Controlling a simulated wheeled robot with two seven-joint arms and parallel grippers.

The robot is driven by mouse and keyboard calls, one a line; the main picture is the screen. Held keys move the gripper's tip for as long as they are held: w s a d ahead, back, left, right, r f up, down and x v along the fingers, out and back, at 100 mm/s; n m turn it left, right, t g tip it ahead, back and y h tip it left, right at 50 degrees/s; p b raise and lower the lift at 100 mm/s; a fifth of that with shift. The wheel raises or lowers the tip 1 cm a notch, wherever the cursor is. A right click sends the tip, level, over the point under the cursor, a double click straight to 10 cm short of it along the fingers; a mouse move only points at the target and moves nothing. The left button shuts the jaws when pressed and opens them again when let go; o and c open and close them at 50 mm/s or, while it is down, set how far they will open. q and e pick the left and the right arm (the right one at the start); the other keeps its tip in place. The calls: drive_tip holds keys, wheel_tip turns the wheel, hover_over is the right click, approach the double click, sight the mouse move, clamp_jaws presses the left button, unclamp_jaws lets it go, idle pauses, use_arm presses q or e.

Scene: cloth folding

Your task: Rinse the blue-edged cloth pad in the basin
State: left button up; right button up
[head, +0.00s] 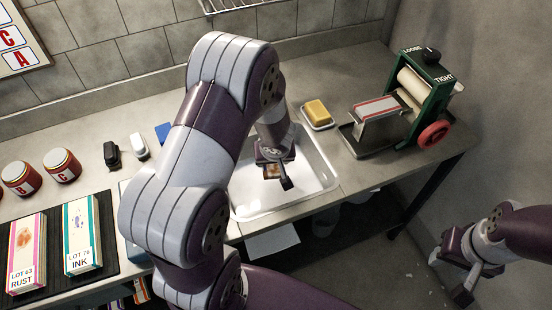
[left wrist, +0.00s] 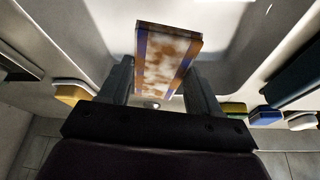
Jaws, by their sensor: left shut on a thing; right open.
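The cloth pad (left wrist: 163,62) has blue edges and a white face with brown stains. In the left wrist view it sits between the two fingers of my left gripper (left wrist: 158,85), which is shut on it. In the head view my left gripper (head: 279,176) is over the white basin (head: 310,185), and only a small brownish part of the pad (head: 271,171) shows beside the fingers. I cannot tell whether the pad touches the basin floor. My right gripper (head: 458,278) is open and empty at the lower right, off the counter.
A green wringer (head: 430,90) with a red wheel stands right of the basin. A yellow soap block (head: 317,112) lies on a dish by the rim. Pads marked RUST (head: 27,250) and INK (head: 82,235) lie on a dark tray at the left. Red jars (head: 62,165) stand behind.

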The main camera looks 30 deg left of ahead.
use_arm(q)
wheel_tip(320, 180, down, 11)
drive_tip(key=b, duration=0.8)
idle(1.8)
wheel_tip(320, 180, up, 13)
drive_tip(key=p, duration=1)
drive_tip(key=shift+f, duration=0.2)
idle(1.6)
wheel_tip(320, 180, up, 4)
drive_tip(key=p, duration=0.3)
drive_tip(key=shift+r, duration=0.1)
idle(0.5)
